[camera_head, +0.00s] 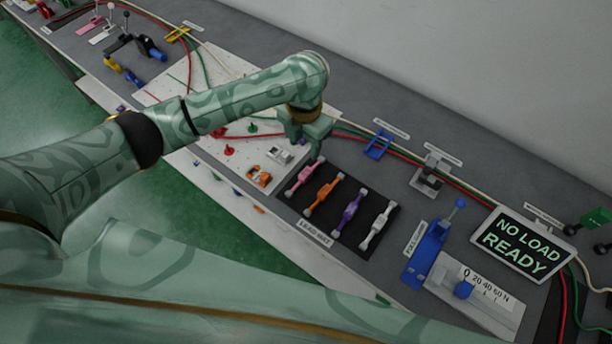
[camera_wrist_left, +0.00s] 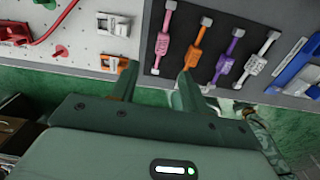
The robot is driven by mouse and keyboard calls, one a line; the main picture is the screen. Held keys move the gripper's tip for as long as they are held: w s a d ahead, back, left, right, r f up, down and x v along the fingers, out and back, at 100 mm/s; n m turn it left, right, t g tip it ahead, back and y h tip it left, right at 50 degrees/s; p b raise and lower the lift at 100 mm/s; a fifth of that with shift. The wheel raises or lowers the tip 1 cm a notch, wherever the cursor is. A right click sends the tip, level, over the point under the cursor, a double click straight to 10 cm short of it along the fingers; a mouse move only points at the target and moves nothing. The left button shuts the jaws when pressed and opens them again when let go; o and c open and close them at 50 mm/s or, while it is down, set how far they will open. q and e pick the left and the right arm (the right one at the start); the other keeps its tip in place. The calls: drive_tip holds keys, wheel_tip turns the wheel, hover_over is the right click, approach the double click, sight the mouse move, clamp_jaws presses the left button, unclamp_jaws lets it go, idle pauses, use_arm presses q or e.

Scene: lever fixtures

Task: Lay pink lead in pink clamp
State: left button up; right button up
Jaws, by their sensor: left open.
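The pink lead (camera_head: 304,176) lies on the dark lead mat (camera_head: 337,237), leftmost in a row with orange, purple and white leads. It also shows in the left wrist view (camera_wrist_left: 163,40). My left gripper (camera_head: 306,149) is open and empty, at the far end of the pink lead in the head view. In the left wrist view its fingers (camera_wrist_left: 157,76) are spread, with the pink lead's near end between and beyond them. I cannot pick out a pink clamp for certain; a small pink fixture (camera_head: 95,28) stands at the far upper left. My arm hides part of the bench.
A white pegboard (camera_head: 205,67) with an orange clamp (camera_head: 259,176) and a white clamp (camera_head: 280,154) lies left of the mat. A blue lever fixture (camera_head: 428,252) and a display reading "NO LOAD READY" (camera_head: 524,238) stand to the right. Cables run along the back.

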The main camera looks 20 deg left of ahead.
use_arm(q)
drive_tip(key=b, duration=0.2)
hover_over(306, 172)
wheel_tip(306, 172, down, 6)
drive_tip(key=shift+a+f, duration=0.15)
drive_tip(key=shift+f, duration=0.05)
wheel_tip(306, 172, down, 5)
drive_tip(key=b, duration=0.2)
drive_tip(key=shift+f+b, duration=0.2)
drive_tip(key=shift+b, duration=0.1)
drive_tip(key=shift+r, duration=0.1)
drive_tip(key=shift+c, duration=0.3)
clamp_jaws()
